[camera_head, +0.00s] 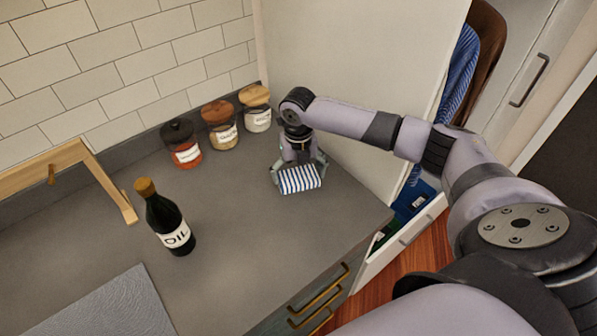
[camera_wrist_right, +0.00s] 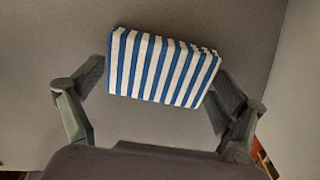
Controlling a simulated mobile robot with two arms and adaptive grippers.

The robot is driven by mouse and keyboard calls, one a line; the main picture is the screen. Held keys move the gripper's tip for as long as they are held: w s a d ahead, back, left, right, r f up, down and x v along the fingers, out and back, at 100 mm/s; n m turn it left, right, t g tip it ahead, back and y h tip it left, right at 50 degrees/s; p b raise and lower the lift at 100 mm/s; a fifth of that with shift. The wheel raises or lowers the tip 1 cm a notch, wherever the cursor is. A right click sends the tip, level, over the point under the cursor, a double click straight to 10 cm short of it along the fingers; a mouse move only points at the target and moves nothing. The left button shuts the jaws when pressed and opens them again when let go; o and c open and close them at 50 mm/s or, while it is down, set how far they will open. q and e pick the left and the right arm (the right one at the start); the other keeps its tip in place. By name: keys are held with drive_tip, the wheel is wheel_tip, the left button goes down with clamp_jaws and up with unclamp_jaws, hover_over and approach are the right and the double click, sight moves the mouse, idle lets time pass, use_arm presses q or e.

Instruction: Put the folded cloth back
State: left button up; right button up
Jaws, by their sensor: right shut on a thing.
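The folded cloth (camera_head: 300,179) has blue and white stripes and is at the grey counter (camera_head: 245,235), near its right end. My right gripper (camera_head: 299,172) comes down over the cloth and is shut on it. In the right wrist view the cloth (camera_wrist_right: 162,68) sits between the two fingers (camera_wrist_right: 160,85), one at each short side. I cannot tell whether the cloth rests on the counter or is held just above it. My left gripper is not in view.
Jars with lids (camera_head: 221,128) stand along the tiled wall. An oil bottle (camera_head: 169,222) stands upright at the left-middle. A wooden frame (camera_head: 95,165) is at the left. A tall white panel (camera_head: 350,75) rises behind the gripper. An open drawer (camera_head: 405,225) is at the right.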

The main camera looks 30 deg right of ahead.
sight(298, 176)
drive_tip(key=o, duration=0.9)
drive_tip(key=shift+f, duration=0.1)
drive_tip(key=shift+o, duration=0.2)
wheel_tip(298, 176, up, 12)
drive_tip(key=b, duration=0.2)
drive_tip(key=shift+b, duration=0.4)
drive_tip(key=shift+r, duration=0.2)
